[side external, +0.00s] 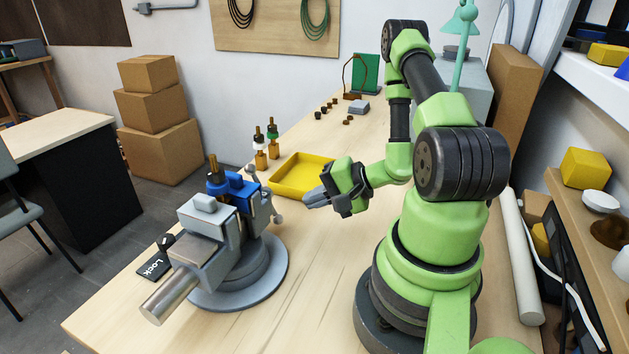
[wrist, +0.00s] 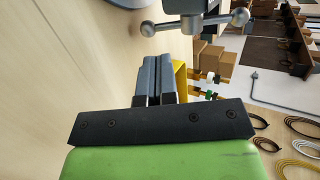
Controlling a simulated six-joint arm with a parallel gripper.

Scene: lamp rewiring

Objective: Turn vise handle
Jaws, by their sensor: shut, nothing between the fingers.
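The grey vise (side external: 262,262) stands on a round base near the table's front left. Its bar handle with ball ends shows at the top of the wrist view (wrist: 169,26); in the side view one ball end (side external: 278,218) shows at the vise's right side. A blue part (side external: 229,187) with a brass stem is at the vise's top, by the jaws. My gripper (side external: 312,199) is shut and empty above the table, to the right of the vise. Its closed fingers (wrist: 155,66) point toward the handle from a distance and do not touch it.
A yellow tray (side external: 283,188) lies behind the vise, close to my gripper. Two small lamp-socket assemblies (side external: 260,160) stand left of the tray. Small dark parts (side external: 347,121) sit farther back. The front right tabletop is clear.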

